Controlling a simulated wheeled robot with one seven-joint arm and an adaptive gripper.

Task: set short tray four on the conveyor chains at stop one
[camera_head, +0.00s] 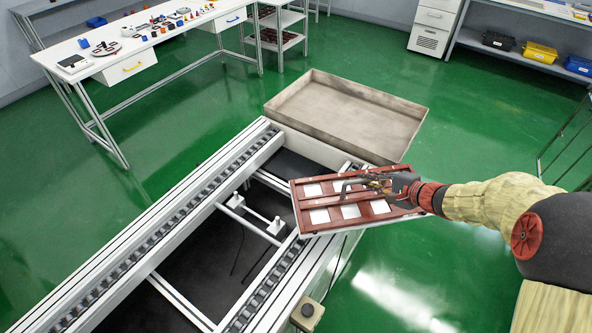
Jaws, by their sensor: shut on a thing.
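A short tray (313,229) with a reddish-brown grid frame and several white openings hangs from my gripper (366,184). My gripper is shut on the tray near its upper middle; the exact contact of the fingers is small and hard to make out. The tray is slightly tilted in the picture and lies over the right rail of the conveyor, overhanging its right side. I cannot tell whether it touches the rail. The conveyor's left chain (188,211) and right chain (262,291) run from lower left to upper right. No number shows on the tray.
An empty grey-beige bin (346,108) stands at the conveyor's far end. Cross bars and a small white bracket (275,226) sit between the rails. A small box (307,314) is on the right rail's outer side. A white workbench (150,45) with small parts stands at the back left.

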